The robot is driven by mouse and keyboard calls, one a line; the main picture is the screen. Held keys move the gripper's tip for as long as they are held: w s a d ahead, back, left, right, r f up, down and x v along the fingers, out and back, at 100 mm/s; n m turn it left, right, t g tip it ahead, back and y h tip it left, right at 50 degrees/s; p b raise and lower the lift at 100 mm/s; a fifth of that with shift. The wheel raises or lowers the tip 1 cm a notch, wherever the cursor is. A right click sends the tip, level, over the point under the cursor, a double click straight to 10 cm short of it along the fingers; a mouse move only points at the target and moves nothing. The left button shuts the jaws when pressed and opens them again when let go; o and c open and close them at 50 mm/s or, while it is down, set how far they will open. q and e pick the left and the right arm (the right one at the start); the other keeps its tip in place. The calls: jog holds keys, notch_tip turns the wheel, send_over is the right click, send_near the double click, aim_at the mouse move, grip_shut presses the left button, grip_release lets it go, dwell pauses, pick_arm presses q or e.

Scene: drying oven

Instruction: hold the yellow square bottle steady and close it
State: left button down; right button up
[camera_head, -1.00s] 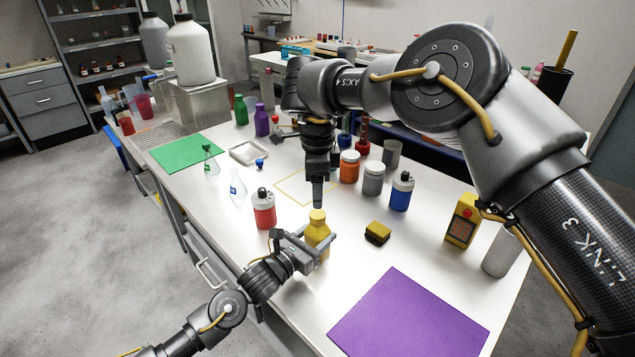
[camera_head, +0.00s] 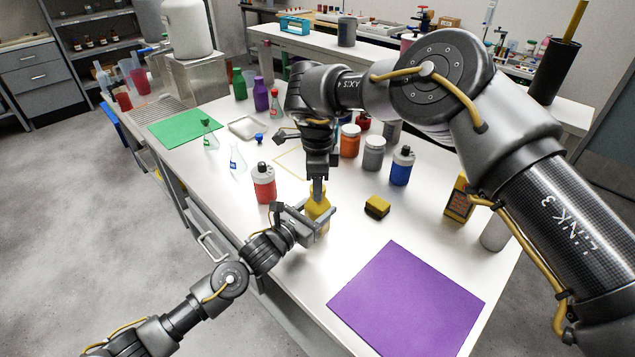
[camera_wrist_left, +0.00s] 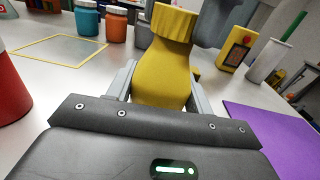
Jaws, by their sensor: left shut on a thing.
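The yellow square bottle (camera_head: 320,208) stands upright on the white bench near its front edge. My left gripper (camera_head: 315,226) is shut around its body from the front left. In the left wrist view the bottle's body (camera_wrist_left: 162,75) is between grey fingers, with a ribbed yellow cap (camera_wrist_left: 174,22) at its neck. I cannot tell how tightly the cap sits. My right gripper (camera_head: 318,190) points down at the bottle's top and partly hides it. In the left wrist view a grey part of it (camera_wrist_left: 216,22) is right beside the cap; whether its fingers hold the cap is unclear.
A red bottle (camera_head: 264,186) stands left of the yellow one. A yellow-black block (camera_head: 377,207) and a blue bottle (camera_head: 401,168) are on the right. Orange (camera_head: 349,142) and grey (camera_head: 373,153) jars stand behind. A purple mat (camera_head: 405,310) covers the front right.

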jog(key=c, duration=0.6)
jog(key=m, duration=0.6)
jog(key=shift+m, duration=0.3)
jog(key=m, duration=0.2)
jog(key=shift+m, duration=0.4)
jog(key=m, duration=2)
jog(key=shift+f, duration=0.1)
jog(key=m, duration=0.4)
jog(key=shift+m, duration=0.4)
jog(key=o, duration=1)
jog(key=shift+o, duration=0.2)
